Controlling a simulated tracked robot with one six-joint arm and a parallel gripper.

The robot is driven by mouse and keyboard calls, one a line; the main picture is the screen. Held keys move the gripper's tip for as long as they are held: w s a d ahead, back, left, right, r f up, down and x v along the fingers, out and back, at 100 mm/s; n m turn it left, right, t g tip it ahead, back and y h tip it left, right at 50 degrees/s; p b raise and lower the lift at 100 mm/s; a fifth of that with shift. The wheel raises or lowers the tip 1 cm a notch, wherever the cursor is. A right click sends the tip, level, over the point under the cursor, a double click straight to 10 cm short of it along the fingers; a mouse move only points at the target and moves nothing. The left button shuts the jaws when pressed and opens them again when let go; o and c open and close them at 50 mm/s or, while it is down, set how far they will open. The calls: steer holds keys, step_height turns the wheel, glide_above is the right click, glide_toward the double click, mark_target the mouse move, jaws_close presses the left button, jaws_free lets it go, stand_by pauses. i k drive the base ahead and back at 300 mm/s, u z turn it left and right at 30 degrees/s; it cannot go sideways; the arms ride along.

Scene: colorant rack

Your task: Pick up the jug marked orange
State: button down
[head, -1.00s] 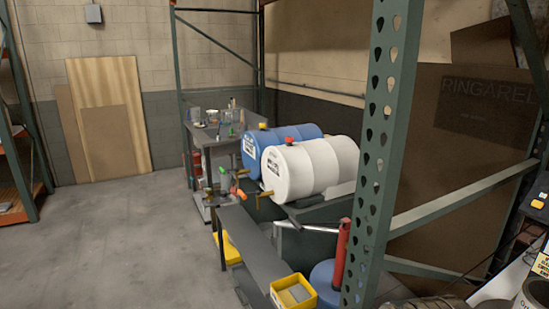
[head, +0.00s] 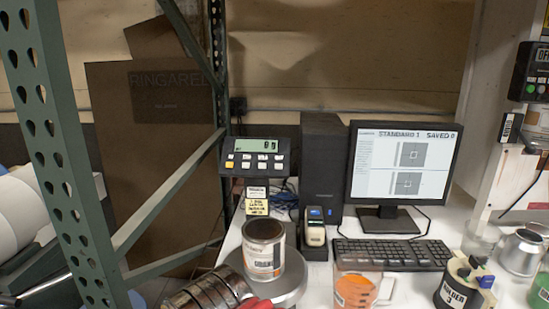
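A clear jug (head: 356,288) with orange contents stands at the front of the white counter, near the bottom edge of the head view. It has a white label on its left side and a handle on its right. The label is too small to read, and the jug's base is cut off by the picture edge.
A labelled can (head: 263,250) stands on a round scale plate left of the jug. A keyboard (head: 392,254) and monitor (head: 405,178) are behind it. A black container (head: 460,285) stands close on its right. A green-filled vessel (head: 541,291) is at the far right.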

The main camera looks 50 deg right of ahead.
mark_target(358, 276)
steer(key=z, duration=0.7)
steer(key=k, duration=1.35)
steer(key=z, duration=0.6)
steer(key=i, duration=1.35)
steer(key=z, duration=0.4)
